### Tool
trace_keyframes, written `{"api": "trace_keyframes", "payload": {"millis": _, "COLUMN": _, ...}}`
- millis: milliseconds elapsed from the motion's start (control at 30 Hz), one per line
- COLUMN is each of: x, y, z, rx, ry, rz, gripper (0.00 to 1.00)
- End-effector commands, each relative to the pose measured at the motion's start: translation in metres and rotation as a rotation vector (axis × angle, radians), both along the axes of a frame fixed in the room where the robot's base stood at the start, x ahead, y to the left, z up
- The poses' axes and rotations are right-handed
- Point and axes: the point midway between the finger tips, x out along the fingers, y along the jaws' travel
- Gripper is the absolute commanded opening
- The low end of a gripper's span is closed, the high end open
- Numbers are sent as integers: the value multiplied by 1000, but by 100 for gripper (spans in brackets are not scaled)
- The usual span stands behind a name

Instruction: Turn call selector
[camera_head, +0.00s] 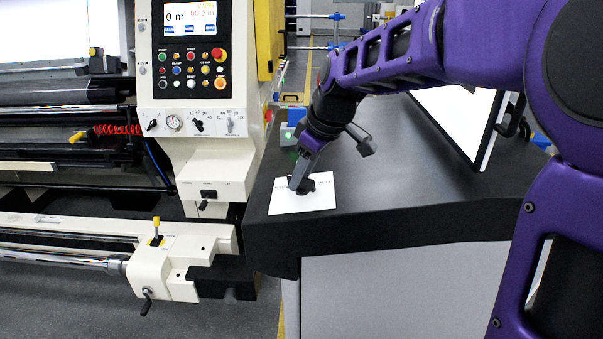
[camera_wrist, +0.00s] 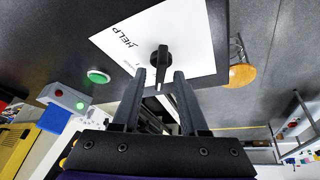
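The call selector is a black knob with a pointer handle (camera_wrist: 161,60) on a white card (camera_wrist: 118,38). The card bears the word HELP; its other lettering is partly hidden. In the head view the selector (camera_head: 306,186) sits on its card (camera_head: 290,203) at the near left corner of the dark counter. My gripper (camera_wrist: 160,74) is open, pointing down at the selector. In the wrist view the knob's handle shows between the two black fingertips, with a gap on each side; contact is not visible. In the head view my gripper (camera_head: 299,178) partly covers the knob.
A machine control panel (camera_head: 192,48) stands left of the counter (camera_head: 400,195). A white panel (camera_head: 460,120) stands behind.

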Motion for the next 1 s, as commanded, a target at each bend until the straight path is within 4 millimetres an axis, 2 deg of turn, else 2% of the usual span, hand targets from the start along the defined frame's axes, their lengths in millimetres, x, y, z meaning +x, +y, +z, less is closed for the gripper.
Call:
{"api": "trace_keyframes", "payload": {"millis": 33, "x": 0, "y": 0, "z": 0, "rx": 0, "ry": 0, "rz": 0, "gripper": 33}}
{"api": "trace_keyframes", "payload": {"millis": 200, "x": 0, "y": 0, "z": 0, "rx": 0, "ry": 0, "rz": 0, "gripper": 2}}
{"api": "trace_keyframes", "payload": {"millis": 233, "x": 0, "y": 0, "z": 0, "rx": 0, "ry": 0, "rz": 0, "gripper": 0}}
{"api": "trace_keyframes", "payload": {"millis": 667, "x": 0, "y": 1, "z": 0, "rx": -1, "ry": -3, "rz": -13, "gripper": 0}}
{"api": "trace_keyframes", "payload": {"millis": 1000, "x": -2, "y": 3, "z": -3, "rx": -3, "ry": -32, "rz": -178, "gripper": 0}}
